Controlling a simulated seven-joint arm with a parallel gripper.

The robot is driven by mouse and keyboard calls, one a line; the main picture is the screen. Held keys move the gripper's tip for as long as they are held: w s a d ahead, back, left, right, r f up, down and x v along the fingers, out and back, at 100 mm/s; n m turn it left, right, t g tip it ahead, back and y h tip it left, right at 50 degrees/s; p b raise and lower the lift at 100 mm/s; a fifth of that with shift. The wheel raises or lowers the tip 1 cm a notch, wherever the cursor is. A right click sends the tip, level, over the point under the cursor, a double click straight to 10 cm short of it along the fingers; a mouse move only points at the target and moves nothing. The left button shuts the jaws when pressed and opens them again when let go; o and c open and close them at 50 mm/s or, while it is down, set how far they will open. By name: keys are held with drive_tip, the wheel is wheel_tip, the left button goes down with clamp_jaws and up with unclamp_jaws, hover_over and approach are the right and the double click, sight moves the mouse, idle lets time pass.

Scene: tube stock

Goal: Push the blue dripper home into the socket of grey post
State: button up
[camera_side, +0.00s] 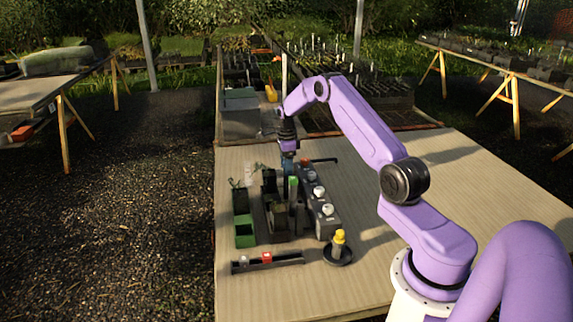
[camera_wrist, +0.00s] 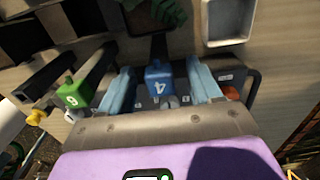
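The blue dripper (camera_wrist: 158,80), marked 4, is between my gripper's light-blue fingers in the wrist view. My gripper (camera_wrist: 163,88) is open around it, with a visible gap on each side. In the side view my gripper (camera_side: 289,160) points down at the far end of the row of stock, and the dripper is hard to tell from the fingers. A dark post-like shape shows just behind the dripper in the wrist view. I cannot tell whether it is the grey post, and the dripper's lower end and any socket are hidden.
A green dripper (camera_wrist: 73,94), marked 6, is to the left; it also tops a post (camera_side: 293,188). A yellow-topped post (camera_side: 339,238) stands on a round black base. Dark blocks with white knobs (camera_side: 327,210), a green pot (camera_side: 245,232) and a black rail (camera_side: 280,261) are nearby. The table's right side is clear.

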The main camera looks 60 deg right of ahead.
drive_tip(key=shift+r, duration=0.1)
wheel_tip(320, 180, up, 17)
drive_tip(key=shift+r, duration=0.15)
idle(0.5)
idle(0.4)
drive_tip(key=s+a+r+n, duration=0.15)
drive_tip(key=a+n, duration=0.45)
drive_tip(key=a, duration=0.6)
drive_tip(key=s+a+r+n, duration=0.1)
drive_tip(key=a+r+n, duration=0.1)
drive_tip(key=a+n, duration=0.75)
drive_tip(key=s+a+n, duration=0.4)
drive_tip(key=s+a, duration=0.3)
drive_tip(key=a, duration=0.4)
drive_tip(key=s+a+n, duration=0.3)
drive_tip(key=s+n, duration=0.2)
drive_tip(key=s, duration=0.3)
drive_tip(key=s+a+n, duration=0.3)
drive_tip(key=s+n, duration=0.2)
drive_tip(key=s, duration=0.3)
drive_tip(key=s+d+f+n, duration=0.2)
drive_tip(key=s+f+n, duration=0.1)
drive_tip(key=s+n, duration=0.7)
drive_tip(key=s, duration=0.3)
drive_tip(key=shift+s, duration=0.2)
